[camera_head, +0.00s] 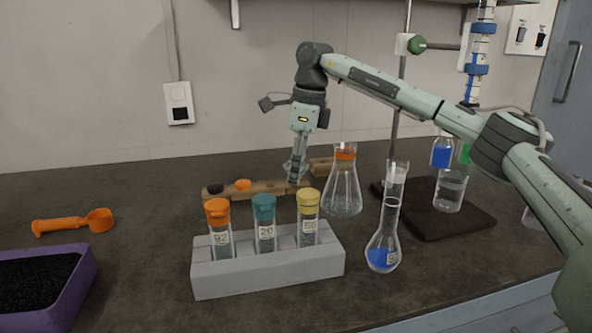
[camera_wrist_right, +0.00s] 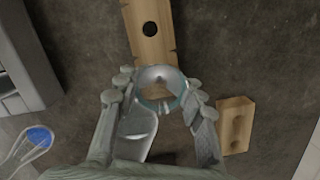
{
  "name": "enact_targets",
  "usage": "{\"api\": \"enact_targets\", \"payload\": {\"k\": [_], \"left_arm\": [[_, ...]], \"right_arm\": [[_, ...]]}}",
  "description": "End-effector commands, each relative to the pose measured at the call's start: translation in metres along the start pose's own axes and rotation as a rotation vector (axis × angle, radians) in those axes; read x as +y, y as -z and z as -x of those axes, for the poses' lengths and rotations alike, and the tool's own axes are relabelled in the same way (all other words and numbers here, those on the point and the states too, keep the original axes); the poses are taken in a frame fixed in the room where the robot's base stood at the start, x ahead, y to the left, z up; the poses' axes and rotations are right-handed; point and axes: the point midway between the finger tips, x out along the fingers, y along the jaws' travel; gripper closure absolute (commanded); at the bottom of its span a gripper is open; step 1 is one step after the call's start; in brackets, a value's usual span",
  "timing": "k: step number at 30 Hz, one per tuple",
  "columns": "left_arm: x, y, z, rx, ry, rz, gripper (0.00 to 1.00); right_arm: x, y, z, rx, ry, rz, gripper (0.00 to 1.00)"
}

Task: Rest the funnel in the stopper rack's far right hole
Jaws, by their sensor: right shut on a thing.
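My right gripper (camera_head: 297,175) points down over the right part of the wooden stopper rack (camera_head: 268,188). It is shut on the clear funnel (camera_wrist_right: 160,82), whose round rim shows between the fingertips in the wrist view. The rack also shows in the wrist view (camera_wrist_right: 147,45), with one dark round hole beyond the funnel. In the head view a black stopper (camera_head: 215,188) and an orange stopper (camera_head: 243,185) sit in the rack's left part. The funnel hides the rack's right end in the wrist view, so I cannot tell whether its stem is in a hole. My left gripper is out of view.
A small wooden block (camera_wrist_right: 236,125) lies beside the rack's right end. A conical flask (camera_head: 343,192) and a blue-bottomed flask (camera_head: 382,252) stand close on the right. A grey tube rack (camera_head: 268,277) stands in front. An orange scoop (camera_head: 73,223) and purple tray (camera_head: 75,285) lie left.

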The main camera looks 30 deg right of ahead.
Motion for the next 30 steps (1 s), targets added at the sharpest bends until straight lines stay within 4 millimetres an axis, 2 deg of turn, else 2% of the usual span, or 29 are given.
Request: {"api": "enact_targets", "payload": {"k": [30], "left_arm": [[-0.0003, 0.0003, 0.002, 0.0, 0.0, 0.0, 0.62]], "right_arm": [[0.0007, 0.0013, -0.0077, 0.002, -0.003, 0.0, 0.93]]}}
